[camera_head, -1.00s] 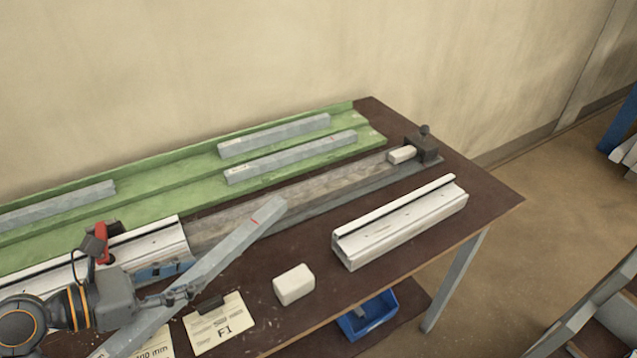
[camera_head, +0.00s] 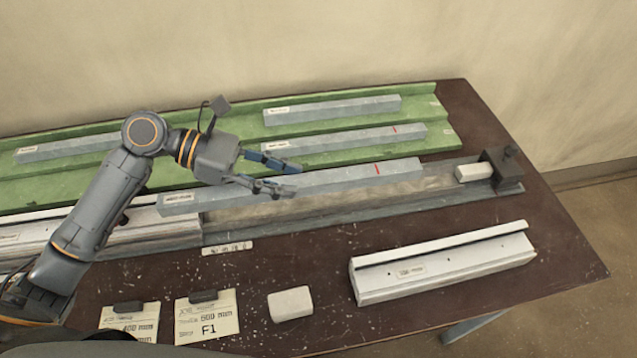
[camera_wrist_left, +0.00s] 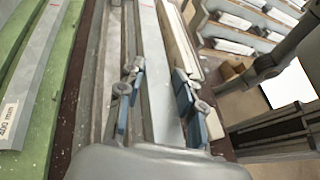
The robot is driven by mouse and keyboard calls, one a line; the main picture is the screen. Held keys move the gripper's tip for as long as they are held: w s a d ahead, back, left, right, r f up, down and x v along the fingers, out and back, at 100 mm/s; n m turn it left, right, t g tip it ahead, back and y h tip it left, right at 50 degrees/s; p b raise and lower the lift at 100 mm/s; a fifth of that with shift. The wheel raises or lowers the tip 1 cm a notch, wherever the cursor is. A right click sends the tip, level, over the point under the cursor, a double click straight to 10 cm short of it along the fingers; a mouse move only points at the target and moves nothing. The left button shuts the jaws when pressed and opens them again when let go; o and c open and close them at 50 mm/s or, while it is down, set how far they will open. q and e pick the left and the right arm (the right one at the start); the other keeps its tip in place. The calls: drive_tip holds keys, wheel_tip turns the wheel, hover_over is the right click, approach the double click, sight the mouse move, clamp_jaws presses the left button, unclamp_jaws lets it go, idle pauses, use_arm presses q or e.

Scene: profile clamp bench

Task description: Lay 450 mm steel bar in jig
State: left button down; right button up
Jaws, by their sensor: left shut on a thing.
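My left gripper (camera_head: 282,177) is shut on a long grey steel bar (camera_head: 345,178) with a red mark near its right end and a label at its left end. The bar lies nearly parallel to the jig (camera_head: 420,190), a long grey channel, and appears over it. I cannot tell whether the bar touches the channel. The jig has a dark end stop (camera_head: 507,172) at the right, with a white block (camera_head: 474,172) beside it. In the left wrist view the bar (camera_wrist_left: 158,85) runs between the two fingers (camera_wrist_left: 160,105). My right gripper is not in view.
A green rack (camera_head: 220,118) behind holds several grey bars (camera_head: 330,110). A white profile (camera_head: 440,262) lies at the front right. A white block (camera_head: 290,303) and two cards (camera_head: 208,315) lie at the front. A white clamp-side profile (camera_head: 25,238) is at the left.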

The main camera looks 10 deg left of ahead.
sight(317, 199)
use_arm(q)
drive_tip(key=w+d+f, duration=0.1)
drive_tip(key=w+f, duration=0.1)
drive_tip(key=w+d+f, duration=0.1)
drive_tip(key=w+f, duration=0.1)
drive_tip(key=w+d+f, duration=0.1)
drive_tip(key=w+f, duration=0.1)
drive_tip(key=shift+w+d, duration=0.15)
drive_tip(key=shift+d, duration=0.2)
drive_tip(key=shift+w+d+f, duration=0.2)
drive_tip(key=shift+w+f, duration=0.15)
drive_tip(key=shift+f, duration=0.1)
wheel_tip(317, 199, down, 3)
drive_tip(key=shift+w+f, duration=0.1)
drive_tip(key=shift+f, duration=0.1)
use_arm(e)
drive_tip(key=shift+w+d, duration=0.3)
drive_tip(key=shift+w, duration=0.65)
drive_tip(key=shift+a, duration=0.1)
use_arm(q)
drive_tip(key=shift+f, duration=0.35)
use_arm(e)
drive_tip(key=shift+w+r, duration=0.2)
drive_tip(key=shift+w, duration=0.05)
